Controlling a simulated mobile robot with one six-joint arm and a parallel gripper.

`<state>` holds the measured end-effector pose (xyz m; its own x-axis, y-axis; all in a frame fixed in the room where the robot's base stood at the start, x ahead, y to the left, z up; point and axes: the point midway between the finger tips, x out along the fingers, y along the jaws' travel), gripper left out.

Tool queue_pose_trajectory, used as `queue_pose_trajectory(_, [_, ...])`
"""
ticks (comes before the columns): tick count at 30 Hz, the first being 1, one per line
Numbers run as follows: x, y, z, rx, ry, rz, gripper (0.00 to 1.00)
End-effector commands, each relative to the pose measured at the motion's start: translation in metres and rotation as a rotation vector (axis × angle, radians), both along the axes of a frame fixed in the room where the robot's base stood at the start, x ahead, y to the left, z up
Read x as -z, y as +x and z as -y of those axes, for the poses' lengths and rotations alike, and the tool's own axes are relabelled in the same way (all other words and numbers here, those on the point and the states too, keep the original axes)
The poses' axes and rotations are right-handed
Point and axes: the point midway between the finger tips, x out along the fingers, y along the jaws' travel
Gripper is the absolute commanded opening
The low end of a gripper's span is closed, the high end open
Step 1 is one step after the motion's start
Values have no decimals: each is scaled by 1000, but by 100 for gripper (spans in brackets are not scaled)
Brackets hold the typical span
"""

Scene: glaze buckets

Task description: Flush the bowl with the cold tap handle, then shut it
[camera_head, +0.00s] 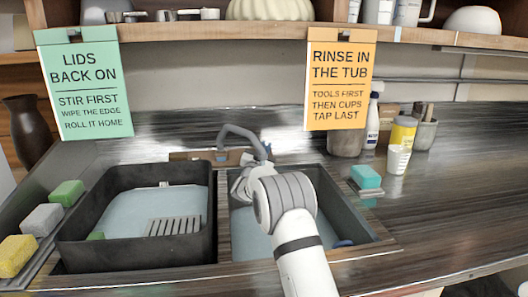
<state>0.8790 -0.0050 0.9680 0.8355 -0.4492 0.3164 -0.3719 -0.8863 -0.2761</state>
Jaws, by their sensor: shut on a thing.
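My gripper (247,163) is at the foot of the tap, above the back of the right basin (365,232). It is shut on what appears to be a tap handle, but my wrist and fingers hide most of that part. The colour of the held handle cannot be made out. The right basin has a pale blue-grey floor, partly covered by my arm. No separate bowl can be made out. I cannot tell whether water is running.
The black left tub (75,240) holds a grey slatted rack (173,226). Sponges (41,219) line the left edge; a teal sponge (365,177) sits right of the basin. Signs hang overhead.

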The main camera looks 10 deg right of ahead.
Motion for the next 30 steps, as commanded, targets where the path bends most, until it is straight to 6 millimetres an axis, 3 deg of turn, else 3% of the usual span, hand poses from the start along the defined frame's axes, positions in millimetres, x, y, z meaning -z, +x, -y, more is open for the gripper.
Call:
queue_pose_trajectory(17, [-1,0,1,38,27,1,0])
queue_pose_trajectory(18, [-1,0,1,38,27,1,13])
queue_pose_trajectory(24, [-1,0,2,39,27,1,29])
queue_pose_trajectory(26, [-1,0,2,39,27,1,34])
queue_pose_trajectory(30, [0,0,2,39,27,1,34])
